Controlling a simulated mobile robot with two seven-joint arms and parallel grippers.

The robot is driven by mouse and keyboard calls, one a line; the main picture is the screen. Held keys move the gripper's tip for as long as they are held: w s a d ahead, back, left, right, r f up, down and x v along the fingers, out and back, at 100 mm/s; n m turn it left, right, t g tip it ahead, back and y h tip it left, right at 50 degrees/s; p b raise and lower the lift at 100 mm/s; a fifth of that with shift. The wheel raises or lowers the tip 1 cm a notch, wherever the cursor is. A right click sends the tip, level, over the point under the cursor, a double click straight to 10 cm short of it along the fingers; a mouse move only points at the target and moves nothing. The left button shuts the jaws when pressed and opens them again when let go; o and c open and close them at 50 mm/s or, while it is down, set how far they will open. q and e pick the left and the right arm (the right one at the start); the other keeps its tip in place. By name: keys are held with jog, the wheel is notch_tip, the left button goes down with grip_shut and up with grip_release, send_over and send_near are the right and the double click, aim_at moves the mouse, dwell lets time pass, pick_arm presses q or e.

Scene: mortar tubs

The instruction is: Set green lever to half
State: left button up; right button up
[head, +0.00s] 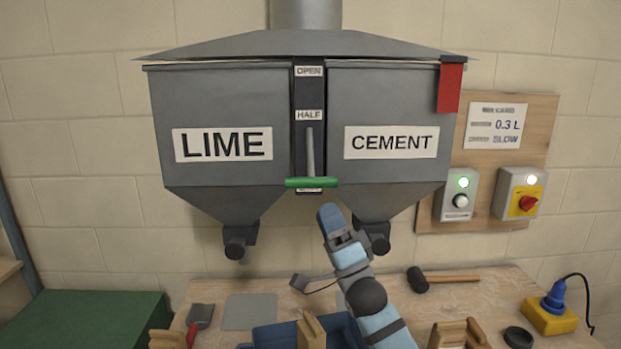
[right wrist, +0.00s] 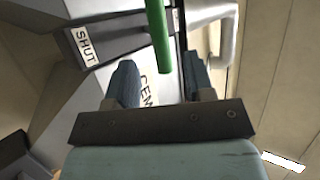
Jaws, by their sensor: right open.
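The green lever (head: 311,183) has a grey stem and a green crossbar handle. It sits in a dark slotted strip (head: 308,92) between the LIME and CEMENT hoppers. The handle is low, at the bottom label, below HALF and OPEN. The bottom label is mostly hidden in the head view but reads SHUT in the right wrist view (right wrist: 88,46). My right gripper (head: 329,214) is just below and right of the handle. In the right wrist view the green handle (right wrist: 158,36) appears between the open fingers (right wrist: 163,80), ahead of their tips. My left gripper is out of view.
The CEMENT hopper (head: 391,105) and LIME hopper (head: 221,110) flank the lever, with outlets below. A red flag (head: 451,88) hangs at right. Control boxes (head: 521,193) are on a board. The bench holds a mallet (head: 440,279), blue tub (head: 275,337) and trowel (head: 199,317).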

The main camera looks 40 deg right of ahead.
aim_at(312, 179)
jog(key=p+x, duration=0.1)
jog(key=x, duration=0.6)
jog(key=shift+a+r+p, duration=0.1)
jog(key=shift+p, duration=0.2)
grip_shut()
